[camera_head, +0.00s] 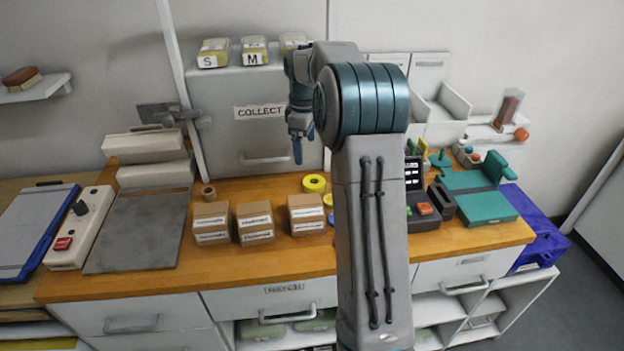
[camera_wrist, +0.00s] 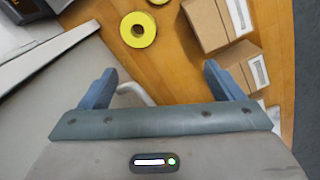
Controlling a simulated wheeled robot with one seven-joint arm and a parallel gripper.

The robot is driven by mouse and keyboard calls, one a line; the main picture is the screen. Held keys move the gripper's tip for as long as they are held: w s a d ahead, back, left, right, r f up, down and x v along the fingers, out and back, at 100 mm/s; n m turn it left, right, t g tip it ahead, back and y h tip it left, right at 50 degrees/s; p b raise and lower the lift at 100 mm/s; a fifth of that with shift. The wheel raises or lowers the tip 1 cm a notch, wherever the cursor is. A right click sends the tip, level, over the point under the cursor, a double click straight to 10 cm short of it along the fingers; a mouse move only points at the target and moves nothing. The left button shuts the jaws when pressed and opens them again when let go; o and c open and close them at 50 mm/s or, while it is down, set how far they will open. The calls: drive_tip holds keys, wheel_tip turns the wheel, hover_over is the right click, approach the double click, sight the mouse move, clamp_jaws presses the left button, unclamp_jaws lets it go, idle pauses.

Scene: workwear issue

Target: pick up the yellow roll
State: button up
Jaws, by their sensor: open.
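The yellow roll (camera_head: 314,183) lies flat on the wooden worktop behind the cardboard boxes, just left of my arm. In the wrist view the yellow roll (camera_wrist: 126,31) is a ring with a dark hole, near the top, beyond my fingertips and left of centre. My gripper (camera_head: 300,148) hangs above and behind the worktop, in front of the grey cabinet, higher than the roll and apart from it. In the wrist view my gripper (camera_wrist: 160,78) is open, with nothing between its fingers. A second bit of yellow shows beside my arm, mostly hidden.
Several cardboard boxes (camera_head: 255,222) stand in front of the roll. A brown roll (camera_head: 208,193) is to the left. The grey COLLECT cabinet (camera_head: 232,140) stands close behind. A black device (camera_head: 425,210) and a teal press (camera_head: 485,205) are at right. Bare wood lies around the roll.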

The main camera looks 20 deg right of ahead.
drive_tip(key=w+d+f+n, duration=0.1)
drive_tip(key=w+d+f, duration=0.1)
drive_tip(key=w+d, duration=0.15)
drive_tip(key=p, duration=0.2)
hover_over(314, 180)
drive_tip(key=s, duration=0.1)
drive_tip(key=f, duration=0.9)
drive_tip(key=shift+a, duration=0.3)
drive_tip(key=shift+s+f+p, duration=0.15)
drive_tip(key=shift+f+p, duration=0.7)
drive_tip(key=shift+f, duration=1.7)
drive_tip(key=shift+c, duration=0.4)
drive_tip(key=c, duration=1)
